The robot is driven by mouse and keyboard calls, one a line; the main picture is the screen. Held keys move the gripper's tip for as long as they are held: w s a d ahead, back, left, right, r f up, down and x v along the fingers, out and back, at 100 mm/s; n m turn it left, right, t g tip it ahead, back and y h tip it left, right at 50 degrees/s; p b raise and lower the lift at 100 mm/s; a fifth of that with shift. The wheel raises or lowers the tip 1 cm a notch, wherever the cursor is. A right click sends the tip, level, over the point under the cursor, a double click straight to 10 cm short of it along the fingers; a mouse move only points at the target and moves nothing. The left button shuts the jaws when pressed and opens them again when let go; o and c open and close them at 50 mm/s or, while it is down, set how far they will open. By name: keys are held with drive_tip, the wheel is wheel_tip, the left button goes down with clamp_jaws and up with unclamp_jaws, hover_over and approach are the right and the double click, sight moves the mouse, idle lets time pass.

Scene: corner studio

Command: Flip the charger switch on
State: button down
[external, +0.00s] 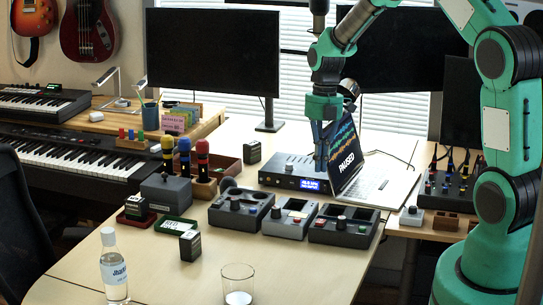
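I cannot tell for certain which object is the charger, and no switch on one can be made out at this size. A grey box (166,192) on the left of the desk is one possible candidate. Small black battery-like blocks stand near it, one on a red tray (125,220) and one (190,246) by a green tray (168,228). My gripper (321,166) points down over the audio unit (285,172) with the lit blue display, in front of the laptop. Its fingers look close together, but the gap is unclear. Nothing is visibly held.
Three grey control panels (286,222) with knobs line the desk's middle. A laptop (372,190) showing "PAUSED" stands behind my gripper. A bottle (114,272) and a glass (238,287) stand at the front. Colored microphones (184,160) stand upright at left. The front right desk is clear.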

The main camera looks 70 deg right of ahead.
sight(316, 222)
drive_tip(key=shift+f, duration=0.1)
drive_tip(key=f+b, duration=0.1)
drive_tip(key=f, duration=0.3)
drive_tip(key=a+f+b, duration=0.1)
drive_tip(key=f, duration=0.4)
drive_tip(key=f+b, duration=0.1)
drive_tip(key=f, duration=0.3)
drive_tip(key=shift+a+f, duration=0.35)
drive_tip(key=shift+f, duration=0.05)
drive_tip(key=shift+f, duration=0.1)
